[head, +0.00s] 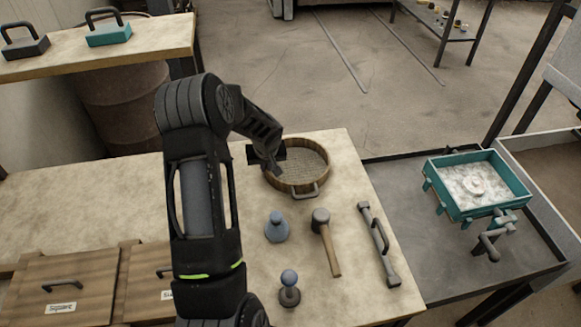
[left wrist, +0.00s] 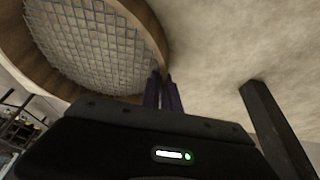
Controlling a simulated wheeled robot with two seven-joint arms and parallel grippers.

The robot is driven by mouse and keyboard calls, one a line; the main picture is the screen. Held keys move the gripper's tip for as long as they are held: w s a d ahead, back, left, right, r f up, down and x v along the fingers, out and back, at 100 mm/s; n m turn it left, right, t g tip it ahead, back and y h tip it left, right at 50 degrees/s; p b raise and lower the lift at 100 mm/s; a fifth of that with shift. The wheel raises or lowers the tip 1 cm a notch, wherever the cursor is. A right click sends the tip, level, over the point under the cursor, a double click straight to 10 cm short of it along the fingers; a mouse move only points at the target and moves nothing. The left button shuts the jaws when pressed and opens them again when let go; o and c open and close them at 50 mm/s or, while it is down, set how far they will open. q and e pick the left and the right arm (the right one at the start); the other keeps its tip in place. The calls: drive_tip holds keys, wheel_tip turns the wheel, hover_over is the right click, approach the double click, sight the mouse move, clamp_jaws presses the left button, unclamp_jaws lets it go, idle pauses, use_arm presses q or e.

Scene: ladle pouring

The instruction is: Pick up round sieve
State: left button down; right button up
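The round sieve (head: 322,157) has a wooden rim and a wire mesh. It lies flat on the pale table, with a metal handle on its near side. My left gripper (head: 272,168) reaches down at the sieve's left rim and covers part of it. In the left wrist view, the mesh (left wrist: 90,45) and the curved rim fill the upper left. The two narrow fingers of my left gripper (left wrist: 162,90) are close together at the rim, which appears to sit between their tips. My right gripper is not in view.
Wooden boxes (head: 68,288) sit at the front left. A teal tray with white powder (head: 445,186) stands at the right.

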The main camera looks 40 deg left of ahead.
use_arm(q)
drive_tip(key=shift+r, duration=0.1)
wheel_tip(320, 180, up, 10)
drive_tip(key=shift+f+b, duration=0.1)
drive_tip(key=shift+b, duration=0.85)
